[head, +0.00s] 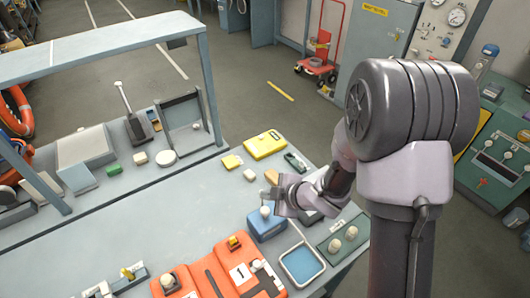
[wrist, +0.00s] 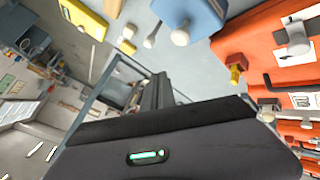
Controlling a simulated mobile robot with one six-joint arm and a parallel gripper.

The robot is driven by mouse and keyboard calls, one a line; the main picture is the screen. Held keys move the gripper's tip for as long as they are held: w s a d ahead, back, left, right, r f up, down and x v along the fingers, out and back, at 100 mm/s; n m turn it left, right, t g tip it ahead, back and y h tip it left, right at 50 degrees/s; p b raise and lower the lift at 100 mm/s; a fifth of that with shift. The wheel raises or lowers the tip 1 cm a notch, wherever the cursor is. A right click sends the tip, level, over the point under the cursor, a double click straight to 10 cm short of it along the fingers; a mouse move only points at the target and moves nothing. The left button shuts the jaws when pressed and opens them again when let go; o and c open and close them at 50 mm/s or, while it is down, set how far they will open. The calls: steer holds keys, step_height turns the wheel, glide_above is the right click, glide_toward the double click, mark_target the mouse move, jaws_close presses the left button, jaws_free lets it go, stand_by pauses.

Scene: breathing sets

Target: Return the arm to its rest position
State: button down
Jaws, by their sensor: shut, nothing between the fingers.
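My gripper (head: 281,194) is above the right part of the grey-blue workbench (head: 150,220) in the head view. It is near a small blue box (head: 266,222) with a white knob. The jaws are shut and hold nothing. In the wrist view the dark gripper body (wrist: 190,140) with a green light fills the lower part. My arm reaches in from the right of the head view, bent at its big grey joint.
Orange cases (head: 230,268) lie at the bench's front. A frame (head: 205,70) rises over the bench's back. Open floor (head: 245,85) lies beyond.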

steer(key=s+d+r+m+t+h+b, duration=0.1)
steer(key=d+r+m+h+b, duration=0.25)
steer(key=d+m, duration=0.3)
steer(key=s+d+r+m+t+h+b, duration=0.1)
steer(key=d+r+m+h+b, duration=0.3)
steer(key=d, duration=0.3)
steer(key=s+a+m+g+y+b, duration=0.2)
steer(key=s+m+b, duration=0.5)
steer(key=s+m, duration=0.5)
steer(key=s+a+y, duration=0.1)
steer(key=s+a, duration=0.1)
steer(key=s, duration=0.6)
steer(key=shift+s+r+g+b, duration=0.3)
steer(key=shift+r+b, duration=0.1)
steer(key=shift+w+a, duration=0.1)
